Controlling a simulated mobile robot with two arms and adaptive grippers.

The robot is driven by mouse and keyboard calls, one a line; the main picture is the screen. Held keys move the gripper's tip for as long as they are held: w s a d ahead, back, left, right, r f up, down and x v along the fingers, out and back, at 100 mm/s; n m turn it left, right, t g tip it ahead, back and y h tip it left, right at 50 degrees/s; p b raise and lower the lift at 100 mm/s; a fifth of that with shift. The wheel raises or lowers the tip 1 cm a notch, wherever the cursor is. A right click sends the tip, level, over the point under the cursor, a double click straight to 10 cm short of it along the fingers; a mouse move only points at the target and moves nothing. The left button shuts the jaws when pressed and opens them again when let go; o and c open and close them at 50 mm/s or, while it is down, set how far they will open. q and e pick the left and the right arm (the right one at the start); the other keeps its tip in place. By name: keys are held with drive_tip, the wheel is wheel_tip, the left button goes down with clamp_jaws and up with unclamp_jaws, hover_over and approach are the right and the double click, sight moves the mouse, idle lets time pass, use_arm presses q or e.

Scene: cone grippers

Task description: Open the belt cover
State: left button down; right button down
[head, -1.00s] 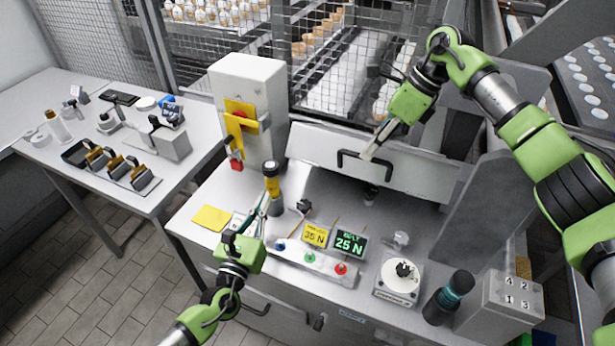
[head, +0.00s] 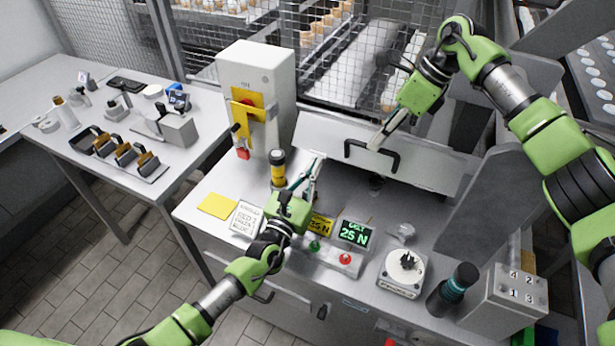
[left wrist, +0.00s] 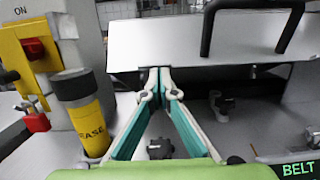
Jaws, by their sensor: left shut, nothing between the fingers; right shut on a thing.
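The belt cover (head: 325,135) is a white panel in front of the mesh, with a black bar handle (head: 347,152). It also fills the upper left wrist view (left wrist: 180,35), where its handle (left wrist: 208,30) shows at right. My right gripper (head: 375,146) is shut on the handle; its fingers partly hide the bar. My left gripper (head: 318,160) is shut and empty, in front of the panel's lower left edge. In the left wrist view its fingertips (left wrist: 159,72) overlap that edge; I cannot tell whether they touch it.
A white switch box (head: 255,85) with a yellow and red switch stands left of the cover. A yellow-black grease canister (head: 278,168) stands close beside my left gripper. Number displays (head: 354,233), a round dial (head: 404,265) and a dark bottle (head: 455,290) occupy the bench front.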

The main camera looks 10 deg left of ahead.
use_arm(q)
drive_tip(key=shift+w+r, duration=0.1)
use_arm(e)
drive_tip(key=shift+w+d+f, duration=0.1)
drive_tip(key=shift+w+d, duration=0.1)
use_arm(q)
drive_tip(key=shift+w+d+r, duration=0.1)
drive_tip(key=shift+w+r, duration=0.05)
drive_tip(key=shift+r, duration=0.75)
drive_tip(key=shift+w, duration=0.1)
use_arm(e)
drive_tip(key=c, duration=2.1)
unclamp_jaws()
drive_tip(key=shift+c, duration=0.2)
drive_tip(key=shift+s, duration=0.1)
use_arm(q)
drive_tip(key=shift+f, duration=0.1)
use_arm(e)
drive_tip(key=shift+a, duration=0.15)
